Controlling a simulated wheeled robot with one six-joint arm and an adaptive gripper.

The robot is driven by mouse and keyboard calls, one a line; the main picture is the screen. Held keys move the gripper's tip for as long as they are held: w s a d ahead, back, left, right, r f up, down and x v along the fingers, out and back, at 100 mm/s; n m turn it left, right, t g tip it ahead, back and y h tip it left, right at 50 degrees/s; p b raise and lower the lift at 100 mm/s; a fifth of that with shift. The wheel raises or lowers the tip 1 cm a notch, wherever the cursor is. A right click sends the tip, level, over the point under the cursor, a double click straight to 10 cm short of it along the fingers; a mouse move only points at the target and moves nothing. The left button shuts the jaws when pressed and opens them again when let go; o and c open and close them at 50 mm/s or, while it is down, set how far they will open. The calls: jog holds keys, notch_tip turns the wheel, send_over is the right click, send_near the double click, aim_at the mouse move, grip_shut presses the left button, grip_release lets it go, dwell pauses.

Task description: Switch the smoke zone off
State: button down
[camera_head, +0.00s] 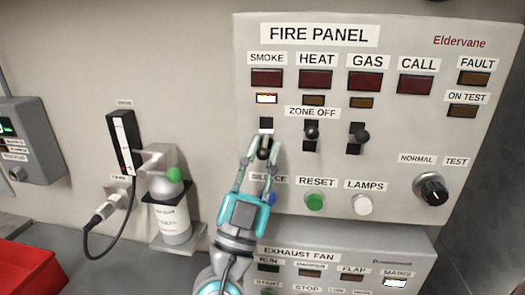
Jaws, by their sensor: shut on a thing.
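The grey fire panel (400,125) fills the right of the view. Its smoke zone switch (266,123) is in the zone-off row, below the SMOKE label. My gripper (264,152) is shut on the dark lever of this switch, and the fingers partly hide it. The lever's knob sits low, below the visible top of its slot. The small smoke lamp (266,98) is lit white, and the larger red smoke window (267,77) above it is dark.
The heat switch (312,132) and gas switch (361,136) stand close to the right, knobs higher. Below are a green reset button (315,202), white lamps button (362,204) and the exhaust fan panel (415,262). A bottle (173,222) and red tray (30,270) are left.

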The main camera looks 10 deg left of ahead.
jog(key=shift+f+m+h, duration=0.15)
jog(key=shift+m+h, duration=0.15)
jog(key=shift+h, duration=0.1)
dwell(0.3)
jog(key=c, duration=1)
grip_release()
jog(key=v, duration=1.2)
jog(key=shift+w+f, duration=0.15)
jog(key=shift+w, duration=0.05)
